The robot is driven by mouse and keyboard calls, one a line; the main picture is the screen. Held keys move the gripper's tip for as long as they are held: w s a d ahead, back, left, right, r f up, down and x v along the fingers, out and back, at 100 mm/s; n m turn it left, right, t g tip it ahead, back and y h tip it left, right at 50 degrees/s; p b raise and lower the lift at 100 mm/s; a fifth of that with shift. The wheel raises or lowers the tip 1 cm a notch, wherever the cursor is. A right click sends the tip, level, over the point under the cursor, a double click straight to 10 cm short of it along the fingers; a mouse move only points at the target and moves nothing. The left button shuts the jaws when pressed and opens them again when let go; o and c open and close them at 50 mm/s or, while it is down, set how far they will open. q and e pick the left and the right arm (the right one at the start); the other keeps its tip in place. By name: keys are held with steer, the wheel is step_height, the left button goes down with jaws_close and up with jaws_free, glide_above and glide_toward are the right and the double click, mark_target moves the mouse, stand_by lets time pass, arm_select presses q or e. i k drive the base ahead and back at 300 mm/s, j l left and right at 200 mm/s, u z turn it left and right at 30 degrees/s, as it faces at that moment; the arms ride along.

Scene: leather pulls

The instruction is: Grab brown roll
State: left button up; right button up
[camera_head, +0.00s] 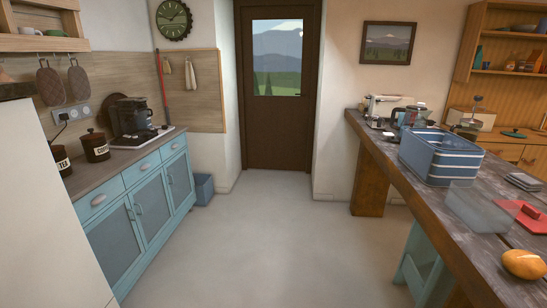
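A golden-brown rounded item (524,264), which looks like the roll, lies on the near right end of the dark wooden table (465,232). Its right edge is close to the picture border. Neither of my grippers shows in the head view, so I cannot see where they are relative to the roll.
A blue basket (440,157), a clear container (478,208) and a red item (522,214) stand on the table behind the roll. A blue-fronted counter (140,205) lines the left. The floor (270,235) between is clear, leading to a brown door (277,130).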

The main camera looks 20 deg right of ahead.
mark_target(524, 264)
steer(key=i+z, duration=0.35)
steer(key=i, duration=1.05)
steer(key=i+z, duration=0.2)
steer(key=z, duration=0.3)
steer(key=i+j+z, duration=0.15)
steer(key=z, duration=0.35)
steer(key=i+j+z, duration=0.2)
steer(key=z, duration=0.3)
steer(key=i+j+z, duration=0.15)
steer(key=z, duration=0.35)
steer(key=j+z, duration=0.5)
steer(key=i+l, duration=0.05)
steer(key=l, duration=0.05)
